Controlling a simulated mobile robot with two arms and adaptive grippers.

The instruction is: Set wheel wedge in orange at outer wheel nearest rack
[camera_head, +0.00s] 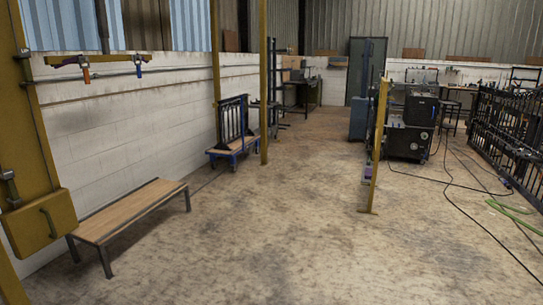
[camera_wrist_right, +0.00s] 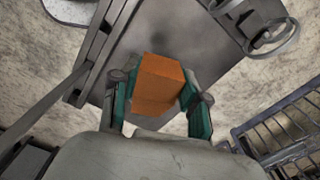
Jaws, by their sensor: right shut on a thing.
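The orange wheel wedge (camera_wrist_right: 160,82) is between the teal-edged fingers of my right gripper (camera_wrist_right: 158,98) in the right wrist view. The gripper is shut on it, over a grey flat surface. A low blue-framed trolley (camera_head: 228,152) stands by the left wall in the head view, carrying dark upright bars. Its wheels are small and hard to make out at this distance. A dark rack (camera_head: 272,88) stands behind it. My left gripper is in neither view, and the right gripper does not show in the head view.
A wooden bench (camera_head: 130,209) stands along the left wall. Yellow posts (camera_head: 264,85) rise by the trolley, and another yellow post (camera_head: 378,145) stands mid-floor. Black cables and a green hose (camera_head: 510,211) lie on the right by a black barred gate (camera_head: 508,130). The middle floor is clear.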

